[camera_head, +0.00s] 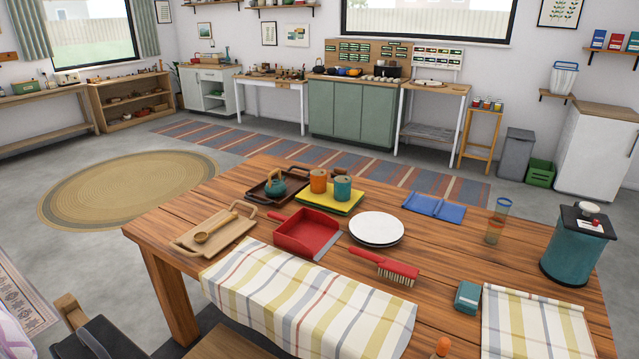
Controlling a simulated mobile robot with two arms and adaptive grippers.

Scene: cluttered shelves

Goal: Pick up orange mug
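An orange mug (318,181) stands upright on a yellow flat item (325,203) on the wooden table, near the back edge. A teal mug or canister (342,189) stands close beside it on the right. Any handle on the orange mug is too small to make out. Neither of my grippers is in view.
Near the mug are a dark tray (262,198) with a teal kettle-like item (275,183), a red dustpan (305,233), white plates (377,229) and a blue folded item (434,207). A teal canister (572,250) stands far right.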

